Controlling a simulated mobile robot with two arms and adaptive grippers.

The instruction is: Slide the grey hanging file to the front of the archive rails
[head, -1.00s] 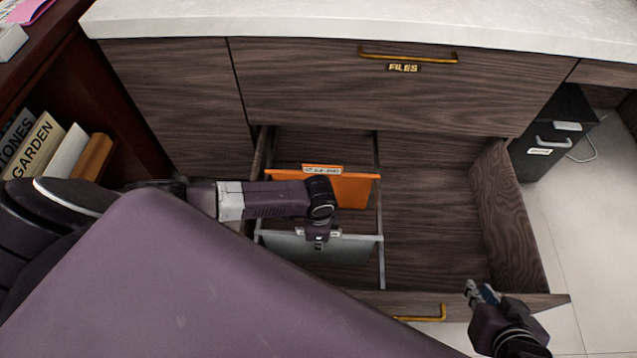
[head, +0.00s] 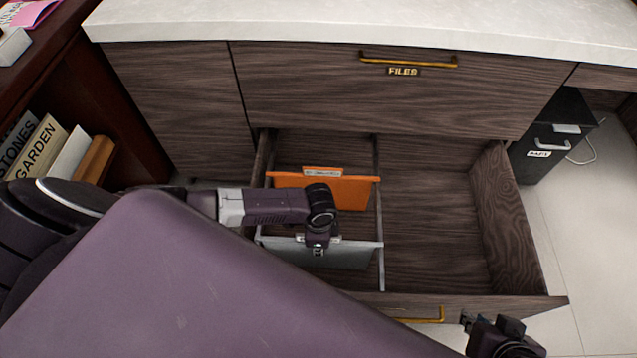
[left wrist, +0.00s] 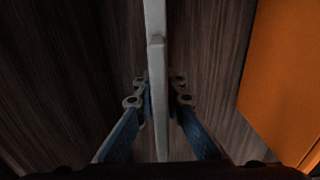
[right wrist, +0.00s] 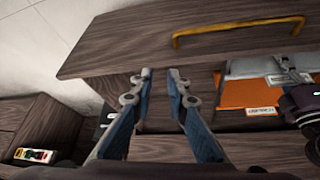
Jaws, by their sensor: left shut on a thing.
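The grey hanging file (head: 345,257) hangs across the two archive rails (head: 376,155) in the open drawer, toward its front. My left gripper (head: 317,249) reaches down from above and is shut on its top edge near the middle. In the left wrist view the grey file's edge (left wrist: 156,70) runs between the two fingers (left wrist: 160,95). An orange hanging file (head: 350,191) hangs behind it, with a clear gap between them. My right gripper (head: 467,320) is outside the drawer front at lower right. The right wrist view shows its fingers (right wrist: 160,78) apart and empty.
The drawer's right half is empty. The drawer front has a brass handle (head: 425,315). A closed drawer labelled FILES (head: 290,85) is above, under a pale top. Books (head: 45,145) stand at left; a black cabinet (head: 550,140) is at right.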

